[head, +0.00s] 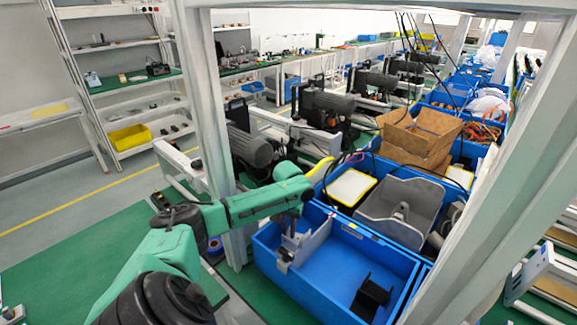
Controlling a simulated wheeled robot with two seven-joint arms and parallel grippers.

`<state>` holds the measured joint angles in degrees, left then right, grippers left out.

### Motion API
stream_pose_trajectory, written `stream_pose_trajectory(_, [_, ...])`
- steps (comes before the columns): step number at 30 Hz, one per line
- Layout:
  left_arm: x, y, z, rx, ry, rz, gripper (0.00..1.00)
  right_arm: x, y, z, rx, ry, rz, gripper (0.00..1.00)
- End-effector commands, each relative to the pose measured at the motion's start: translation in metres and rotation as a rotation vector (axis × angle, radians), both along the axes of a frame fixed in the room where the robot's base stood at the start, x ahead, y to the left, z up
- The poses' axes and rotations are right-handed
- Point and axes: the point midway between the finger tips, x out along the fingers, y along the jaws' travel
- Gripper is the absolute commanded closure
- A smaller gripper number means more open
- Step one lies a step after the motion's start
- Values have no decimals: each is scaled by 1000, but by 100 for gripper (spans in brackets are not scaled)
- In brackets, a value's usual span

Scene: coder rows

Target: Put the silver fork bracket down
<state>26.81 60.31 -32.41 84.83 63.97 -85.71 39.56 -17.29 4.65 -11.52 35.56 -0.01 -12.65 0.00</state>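My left gripper (290,228) hangs from the end of the green and black arm, over the left part of a large blue crate (330,290). It is shut on the silver fork bracket (312,240), a light grey metal piece that shows just below and to the right of the wrist. The bracket is inside the crate's outline in the head view; whether it touches the floor or back wall I cannot tell. The fingertips are small and partly hidden. My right gripper is not in view.
A black bracket (370,298) lies in the crate's right part; the crate floor between is bare. Behind stand a grey bin (402,205), a white-topped yellow container (350,187) and cardboard boxes (420,135). Pale frame posts (210,110) rise left and right of the crate.

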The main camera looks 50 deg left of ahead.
Motion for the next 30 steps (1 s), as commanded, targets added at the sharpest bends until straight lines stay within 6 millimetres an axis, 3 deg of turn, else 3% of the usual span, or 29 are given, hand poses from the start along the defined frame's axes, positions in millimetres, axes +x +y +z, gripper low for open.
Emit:
stream_pose_trajectory(5, [1, 1, 11, 1, -3, 0, 81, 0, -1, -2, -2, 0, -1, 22])
stream_pose_trajectory(15, [1, 0, 96, 0, -6, 0, 81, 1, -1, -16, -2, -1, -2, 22])
stream_pose_trajectory(18, [1, 0, 113, 0, -4, 1, 81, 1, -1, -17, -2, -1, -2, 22])
stream_pose_trajectory(30, [0, 0, 122, -1, 0, 1, 81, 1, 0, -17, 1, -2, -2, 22])
